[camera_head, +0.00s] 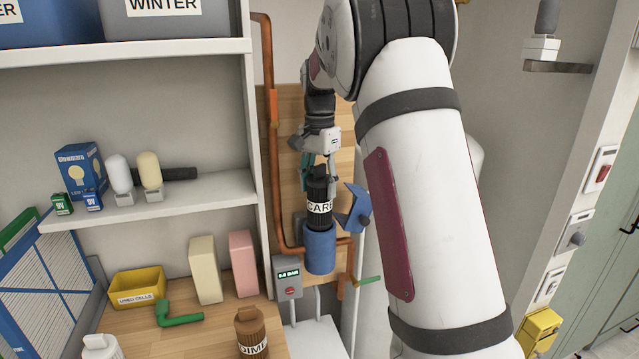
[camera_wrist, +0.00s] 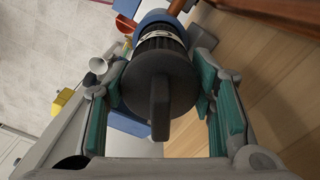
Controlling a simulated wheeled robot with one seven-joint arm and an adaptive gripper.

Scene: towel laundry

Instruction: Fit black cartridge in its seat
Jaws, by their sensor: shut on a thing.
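The black cartridge (camera_head: 319,190) is ribbed, with a white label reading "CARB" or similar. It stands upright with its lower end at the top of the blue housing (camera_head: 320,250) on the copper pipe; I cannot tell how deep it sits. My gripper (camera_head: 318,163) is shut on the cartridge's upper part from above. In the wrist view the cartridge's round top (camera_wrist: 158,85) with its ridge handle lies between the teal finger pads of my gripper (camera_wrist: 163,92). The blue housing's rim (camera_wrist: 160,17) shows beyond the cartridge.
A blue bladed part (camera_head: 354,208) is close to the right of the cartridge. The shelf (camera_head: 180,208) at left holds bulbs and boxes. Copper pipe (camera_head: 275,150) runs left of the housing.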

